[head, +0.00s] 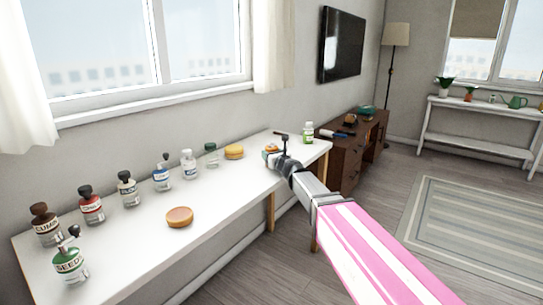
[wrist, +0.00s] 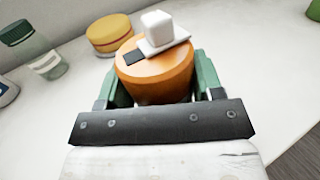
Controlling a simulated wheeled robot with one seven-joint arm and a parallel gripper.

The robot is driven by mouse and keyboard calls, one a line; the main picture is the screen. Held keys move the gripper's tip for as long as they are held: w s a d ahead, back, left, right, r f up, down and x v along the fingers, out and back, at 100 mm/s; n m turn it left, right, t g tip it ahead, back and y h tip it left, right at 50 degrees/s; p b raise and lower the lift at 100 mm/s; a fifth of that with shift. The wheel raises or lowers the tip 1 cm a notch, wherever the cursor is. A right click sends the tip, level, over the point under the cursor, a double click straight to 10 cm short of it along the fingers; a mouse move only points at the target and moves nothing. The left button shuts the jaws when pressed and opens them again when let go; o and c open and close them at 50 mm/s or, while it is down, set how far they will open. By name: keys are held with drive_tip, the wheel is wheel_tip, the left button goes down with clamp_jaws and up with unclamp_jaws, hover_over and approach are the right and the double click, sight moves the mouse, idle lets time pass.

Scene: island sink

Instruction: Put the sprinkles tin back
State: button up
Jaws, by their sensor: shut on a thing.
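My gripper (wrist: 157,80) has its two green fingers on either side of a round orange-brown tin (wrist: 160,83) in the wrist view. It is shut on this tin. A small white block on a white plate and a small dark square show on the tin's top. In the head view my gripper (head: 278,154) is over the far right part of the white table, and the held tin (head: 270,148) is partly hidden by it. No lettering on the tin can be read, so I cannot confirm that it is the sprinkles tin.
A yellow tin (head: 234,152) stands left of my gripper, beside a green-capped jar (head: 211,155). Several labelled bottles line the back and left of the white table (head: 130,250).

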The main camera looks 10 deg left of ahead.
drive_tip(key=shift+f, duration=0.15)
drive_tip(key=o, duration=1)
drive_tip(key=v, duration=1.2)
